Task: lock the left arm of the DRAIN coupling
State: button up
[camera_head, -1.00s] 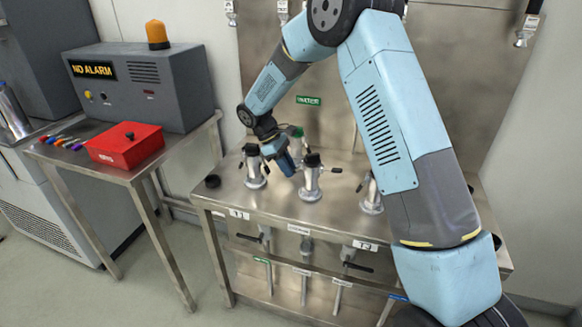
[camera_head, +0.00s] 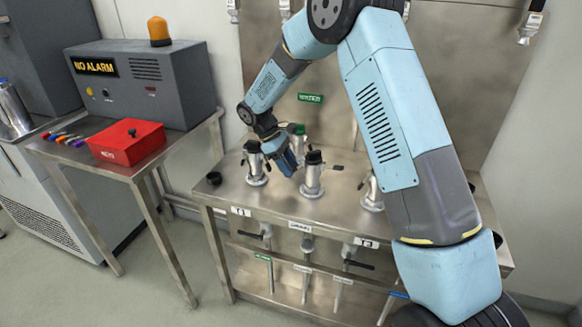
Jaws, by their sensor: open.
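Several upright metal couplings stand on the steel bench. One is at the left (camera_head: 256,170), a black-capped one is in the middle (camera_head: 312,177), a green-capped one is behind (camera_head: 299,135), and one at the right (camera_head: 372,194) is partly hidden by my arm. I cannot read which is marked DRAIN; the front-middle label (camera_head: 300,226) is too small. Dark side arms show on the middle coupling, but their locked state is unclear. My gripper (camera_head: 291,168) points down, open, between the left and middle couplings, close to the middle one's left side. Its fingertips are hard to make out, and contact cannot be told.
A loose black cap (camera_head: 214,178) lies at the bench's left corner. A side table at left holds a red box (camera_head: 126,145) and a grey NO ALARM unit (camera_head: 145,85). Valve handles (camera_head: 358,264) hang below the bench top. Floor between the tables is narrow.

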jog(key=v, duration=1.3)
jog(key=shift+a+r, duration=0.2)
